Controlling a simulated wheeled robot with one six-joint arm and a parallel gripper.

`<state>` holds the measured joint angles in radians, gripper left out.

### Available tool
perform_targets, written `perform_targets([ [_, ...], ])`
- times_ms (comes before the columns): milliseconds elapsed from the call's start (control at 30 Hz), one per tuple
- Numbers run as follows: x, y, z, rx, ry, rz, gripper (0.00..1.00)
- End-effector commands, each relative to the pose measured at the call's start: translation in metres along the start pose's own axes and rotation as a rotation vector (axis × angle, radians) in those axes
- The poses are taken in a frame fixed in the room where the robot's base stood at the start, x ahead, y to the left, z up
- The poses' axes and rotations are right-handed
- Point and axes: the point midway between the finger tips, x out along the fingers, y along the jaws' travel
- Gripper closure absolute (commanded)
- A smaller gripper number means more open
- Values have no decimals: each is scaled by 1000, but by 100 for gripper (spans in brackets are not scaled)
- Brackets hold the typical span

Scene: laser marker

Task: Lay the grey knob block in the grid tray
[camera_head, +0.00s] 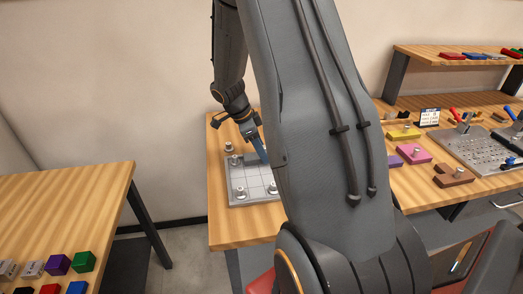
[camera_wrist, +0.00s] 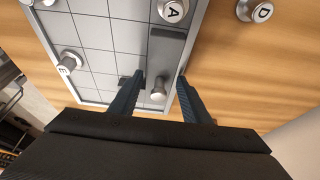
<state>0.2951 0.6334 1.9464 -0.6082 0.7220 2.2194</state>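The grid tray (camera_wrist: 110,35) is light grey with a square grid and a raised rim. It also shows on the wooden table in the head view (camera_head: 238,172). The dark grey knob block (camera_wrist: 166,48) lies in the tray along its right rim in the wrist view, with its round metal knob (camera_wrist: 158,90) standing up. My gripper (camera_wrist: 160,78) is open, with one finger on each side of the knob and a gap to each. In the head view my gripper (camera_head: 259,151) is low over the tray's back part. A dark patch beside the left finger may be part of the block.
Silver knobs marked A (camera_wrist: 173,9) and E (camera_wrist: 68,62) stand at the tray; one marked D (camera_wrist: 255,10) stands on the wood outside it. Coloured knob blocks, one pink (camera_head: 414,153), lie on the right bench. Coloured cubes (camera_head: 58,264) stand on the left table.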

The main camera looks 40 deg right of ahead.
Motion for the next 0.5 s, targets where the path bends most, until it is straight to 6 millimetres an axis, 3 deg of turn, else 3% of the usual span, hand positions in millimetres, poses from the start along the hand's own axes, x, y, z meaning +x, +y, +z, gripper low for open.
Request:
perform_targets([
  [500,-9,-1,-1,1,1,-3,47],
])
